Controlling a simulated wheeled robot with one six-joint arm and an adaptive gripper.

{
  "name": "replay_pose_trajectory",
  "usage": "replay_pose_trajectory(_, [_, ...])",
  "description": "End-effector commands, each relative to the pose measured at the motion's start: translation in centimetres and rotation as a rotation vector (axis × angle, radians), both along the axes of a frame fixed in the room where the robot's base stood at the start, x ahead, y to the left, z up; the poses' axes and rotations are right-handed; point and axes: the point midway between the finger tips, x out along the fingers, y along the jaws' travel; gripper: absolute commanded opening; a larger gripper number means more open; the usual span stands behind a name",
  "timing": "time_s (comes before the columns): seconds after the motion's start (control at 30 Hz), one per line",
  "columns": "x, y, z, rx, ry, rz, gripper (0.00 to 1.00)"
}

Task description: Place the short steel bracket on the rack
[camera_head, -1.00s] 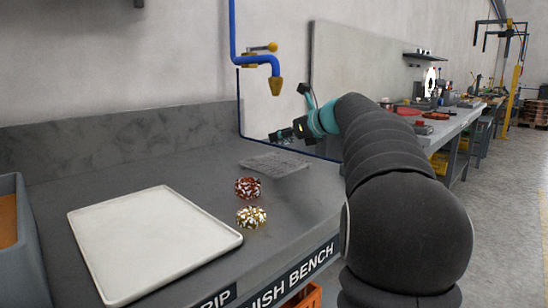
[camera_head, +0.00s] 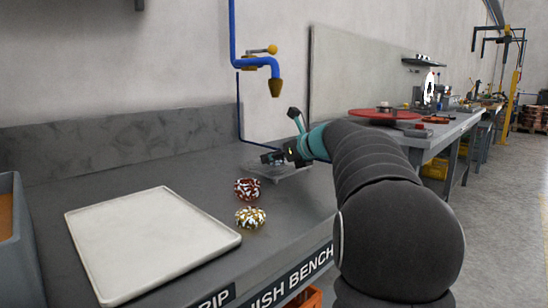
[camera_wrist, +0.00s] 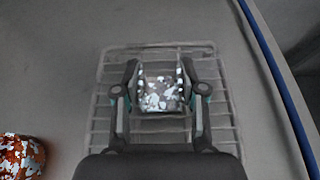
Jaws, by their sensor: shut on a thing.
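My gripper (camera_wrist: 160,90) is shut on the short steel bracket (camera_wrist: 160,94), a speckled grey and white piece between the two fingers in the wrist view. The wire rack (camera_wrist: 108,70) lies below and around it in that view. In the head view my gripper (camera_head: 272,157) is over the rack (camera_head: 292,171) near the back of the bench. The bracket is too small and hidden to make out there. I cannot tell whether the bracket touches the rack.
A white tray (camera_head: 150,281) lies at the left. A blue pipe with a nozzle (camera_head: 276,86) hangs behind. A grey bin (camera_head: 28,250) stands at far left.

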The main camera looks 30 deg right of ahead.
Motion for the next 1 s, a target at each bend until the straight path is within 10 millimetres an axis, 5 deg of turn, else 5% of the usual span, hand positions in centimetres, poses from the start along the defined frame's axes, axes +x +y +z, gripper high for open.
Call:
replay_pose_trajectory(0.13, [0.0, 0.0, -0.1, 0.000, 0.000, 0.000, 0.66])
replay_pose_trajectory(0.5, [-0.1, 0.0, 0.3, 0.000, 0.000, 0.000, 0.66])
replay_pose_trajectory(1.0, [-7.7, -2.8, 3.6, -0.001, 0.000, -0.004, 0.66])
